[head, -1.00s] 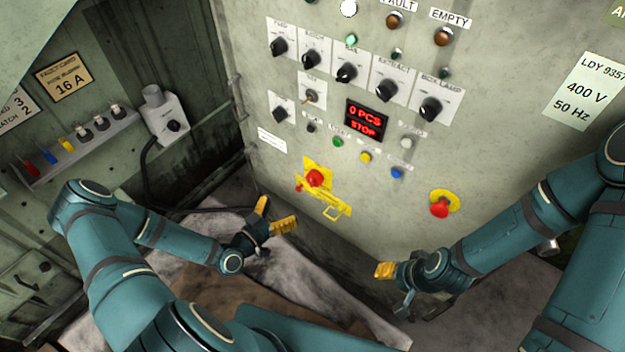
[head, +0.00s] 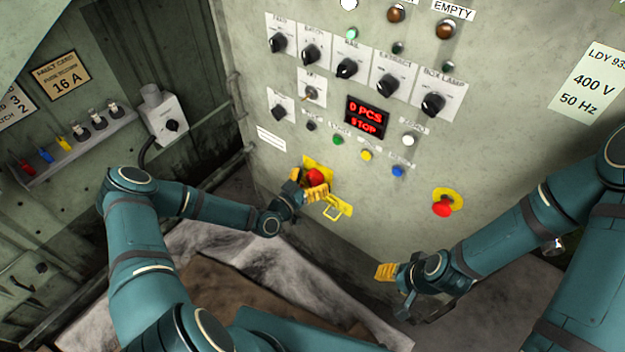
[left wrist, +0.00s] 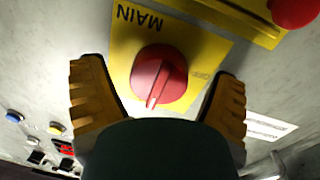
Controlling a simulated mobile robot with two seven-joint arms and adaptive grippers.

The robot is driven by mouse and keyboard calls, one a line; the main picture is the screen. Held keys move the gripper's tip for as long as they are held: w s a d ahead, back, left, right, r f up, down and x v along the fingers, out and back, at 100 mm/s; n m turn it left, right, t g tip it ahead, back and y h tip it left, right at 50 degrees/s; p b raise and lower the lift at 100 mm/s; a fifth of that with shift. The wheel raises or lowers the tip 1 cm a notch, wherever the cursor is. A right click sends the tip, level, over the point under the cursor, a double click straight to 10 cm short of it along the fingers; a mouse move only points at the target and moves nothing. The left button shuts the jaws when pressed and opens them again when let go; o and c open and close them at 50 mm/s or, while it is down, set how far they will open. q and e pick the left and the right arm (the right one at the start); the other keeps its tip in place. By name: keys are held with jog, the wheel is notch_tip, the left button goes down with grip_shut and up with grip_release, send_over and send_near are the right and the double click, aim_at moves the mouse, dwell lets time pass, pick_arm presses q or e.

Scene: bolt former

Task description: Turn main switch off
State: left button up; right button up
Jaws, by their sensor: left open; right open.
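The main switch is a red rotary knob (head: 315,175) on a yellow plate (head: 318,161), low on the cabinet front. In the left wrist view the knob (left wrist: 160,72) carries a pale line pointing toward the bottom of the picture. Its plate (left wrist: 125,45) reads MAIN, upside down, with a faint OFF to the right of the knob. My left gripper (head: 306,184) is open at the switch. Its yellow fingers stand on either side of the knob with visible gaps, in the left wrist view. My right gripper (head: 385,272) is open, low and away from the switch.
A yellow hasp (head: 338,208) sits just below the switch; a red round part (left wrist: 295,10) shows by it. A red mushroom button (head: 443,208) is to the right. Several black knobs (head: 346,68) and a red display (head: 366,117) are above. A grey box (head: 164,118) is at left.

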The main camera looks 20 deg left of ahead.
pick_arm(q)
jog(key=c, duration=1.3)
jog(key=shift+o, duration=0.2)
jog(key=shift+n, duration=0.3)
jog(key=n, duration=0.3)
jog(key=shift+n, duration=0.4)
jog(key=n, duration=0.4)
jog(key=shift+n+t, duration=0.3)
jog(key=shift+t, duration=0.1)
jog(key=n, duration=0.4)
jog(key=shift+n, duration=0.4)
jog(key=shift+s+f+n+y, duration=0.1)
jog(key=shift+n+y, duration=0.4)
jog(key=shift+n, duration=1.9)
jog(key=shift+d, duration=0.1)
